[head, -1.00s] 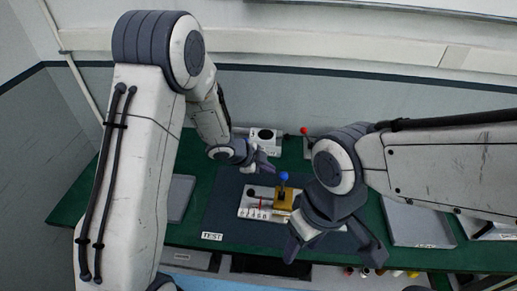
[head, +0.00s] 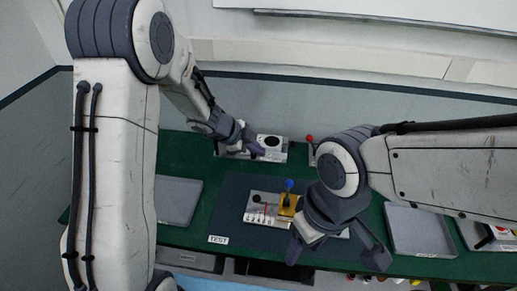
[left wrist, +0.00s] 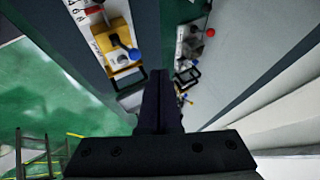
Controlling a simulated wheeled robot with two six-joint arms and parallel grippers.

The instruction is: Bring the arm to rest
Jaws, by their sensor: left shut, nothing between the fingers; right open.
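My left gripper (head: 257,150) is above the back of the green table in the head view, near a white device with a black round part (head: 270,142). Its fingers (left wrist: 160,100) are shut with nothing between them in the left wrist view. My right gripper (head: 335,250) is open and empty, over the table's front, right of the device with a blue-knobbed lever (head: 289,186) on a yellow block. That blue knob also shows in the left wrist view (left wrist: 135,55). The right gripper hides part of this device's right side.
The dark mat (head: 225,212) bears a TEST label (head: 218,239). Grey trays stand at left (head: 178,203) and right (head: 422,230). A red-knobbed lever (head: 310,140) stands at the back, close to my right arm. The wall rises behind the table.

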